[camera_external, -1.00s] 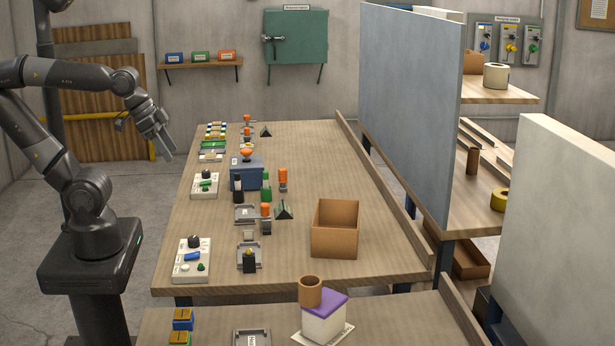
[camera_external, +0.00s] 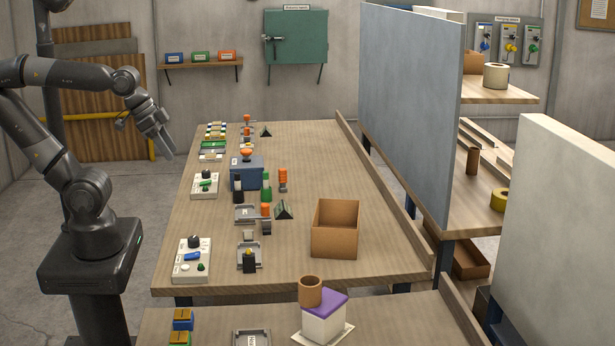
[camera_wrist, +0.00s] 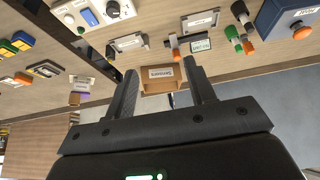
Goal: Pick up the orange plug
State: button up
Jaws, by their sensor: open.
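Several orange-topped pieces stand on the long wooden table, and I cannot tell for sure which one is the orange plug. One orange cylinder (camera_external: 283,176) stands beside a green-bodied piece, and another orange-topped piece (camera_external: 266,209) stands nearer the camera. An orange knob (camera_external: 246,154) sits on a blue box (camera_external: 245,175); it also shows at the right of the wrist view (camera_wrist: 302,32). My gripper (camera_external: 170,146) is open and empty, raised off the table's left edge, apart from all the orange pieces. Its two fingers show spread in the wrist view (camera_wrist: 160,72).
An open cardboard box (camera_external: 335,232) stands on the table's right part, with bare tabletop around it. Control panels (camera_external: 191,262) and grey fixtures line the left side. A tall grey partition (camera_external: 408,110) rises beyond the right edge. A second table (camera_external: 390,325) is in front.

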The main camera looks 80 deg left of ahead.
jog(key=w+a, duration=0.4)
jog(key=w, duration=0.6)
jog(key=n+g, duration=0.1)
jog(key=n, duration=0.1)
send_over(286, 182)
jog(key=s, duration=0.2)
jog(key=shift+y, duration=0.3)
notch_tip(286, 182, down, 18)
jog(key=shift+a+r, duration=0.1)
jog(key=shift+r, duration=0.15)
jog(key=shift+s+a+x, duration=0.1)
jog(key=shift+a+x, duration=0.05)
jog(key=shift+x, duration=0.8)
jog(key=shift+s+a+x, duration=0.1)
jog(key=shift+x, duration=0.85)
jog(key=shift+s+a+x, duration=0.1)
jog(key=shift+a+x, duration=0.05)
jog(key=shift+x, duration=0.8)
jog(key=shift+f, duration=0.1)
jog(key=c, duration=1.1)
